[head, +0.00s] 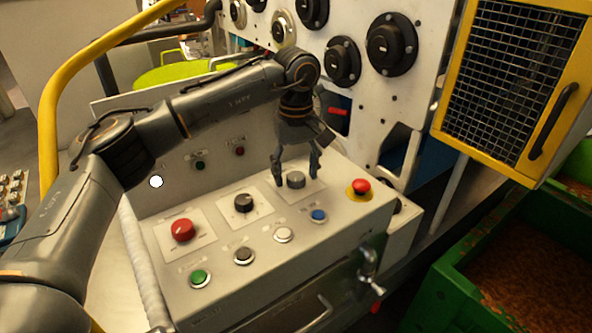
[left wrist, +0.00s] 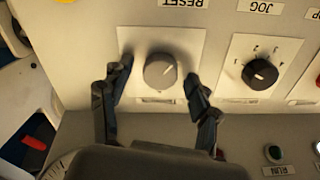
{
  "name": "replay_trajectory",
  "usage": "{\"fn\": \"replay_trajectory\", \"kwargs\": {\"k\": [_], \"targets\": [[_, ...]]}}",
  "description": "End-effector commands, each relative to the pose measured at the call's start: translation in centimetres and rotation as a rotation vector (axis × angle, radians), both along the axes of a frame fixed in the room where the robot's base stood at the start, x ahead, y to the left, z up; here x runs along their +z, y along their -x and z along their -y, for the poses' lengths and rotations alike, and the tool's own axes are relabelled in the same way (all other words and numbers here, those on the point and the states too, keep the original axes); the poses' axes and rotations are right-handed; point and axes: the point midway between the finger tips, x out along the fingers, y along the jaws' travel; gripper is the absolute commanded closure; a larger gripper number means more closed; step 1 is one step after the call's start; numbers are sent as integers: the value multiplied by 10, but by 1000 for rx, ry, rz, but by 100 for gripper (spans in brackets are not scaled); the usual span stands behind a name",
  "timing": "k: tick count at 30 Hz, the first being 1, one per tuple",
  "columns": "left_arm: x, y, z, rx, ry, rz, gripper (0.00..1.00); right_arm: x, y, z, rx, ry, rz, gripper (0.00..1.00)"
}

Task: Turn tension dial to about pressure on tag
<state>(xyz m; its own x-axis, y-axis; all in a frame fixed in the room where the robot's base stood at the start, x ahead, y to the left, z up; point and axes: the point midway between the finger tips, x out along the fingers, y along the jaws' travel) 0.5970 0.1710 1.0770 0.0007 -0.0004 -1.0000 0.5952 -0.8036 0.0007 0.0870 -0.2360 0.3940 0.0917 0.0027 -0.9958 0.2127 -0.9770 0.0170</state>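The grey round dial (head: 296,180) sits on a pale square plate at the far right of the row of knobs on the sloped panel. It also shows in the left wrist view (left wrist: 160,71), with a faint light mark on its face. My left gripper (head: 296,176) is open above the panel, with one finger on each side of this dial. In the left wrist view (left wrist: 159,72) small gaps show between the fingertips and the dial. A small tag (left wrist: 158,100) lies beside the dial; its writing cannot be read. My right gripper is not in view.
A black knob (head: 243,203) and a red knob (head: 182,230) stand to the left. A red emergency button (head: 360,187) on yellow is close on the right. Blue (head: 318,215), white (head: 283,235) and green (head: 199,278) buttons line the front. A white gauge wall (head: 350,100) rises behind.

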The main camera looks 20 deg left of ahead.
Motion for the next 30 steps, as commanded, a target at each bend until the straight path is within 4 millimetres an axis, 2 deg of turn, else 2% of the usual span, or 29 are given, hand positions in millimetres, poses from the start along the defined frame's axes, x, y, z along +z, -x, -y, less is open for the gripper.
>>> {"fn": "replay_trajectory", "kwargs": {"k": [6,10,22,27,30], "targets": [[1,0,0,0,0,0,38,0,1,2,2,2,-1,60],[12,-1,0,1,1,2,38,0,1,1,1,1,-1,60],[93,-1,1,1,2,3,38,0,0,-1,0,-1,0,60],[114,0,0,0,0,1,38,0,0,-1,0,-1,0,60],[119,0,0,0,0,0,38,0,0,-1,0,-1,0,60]]}}
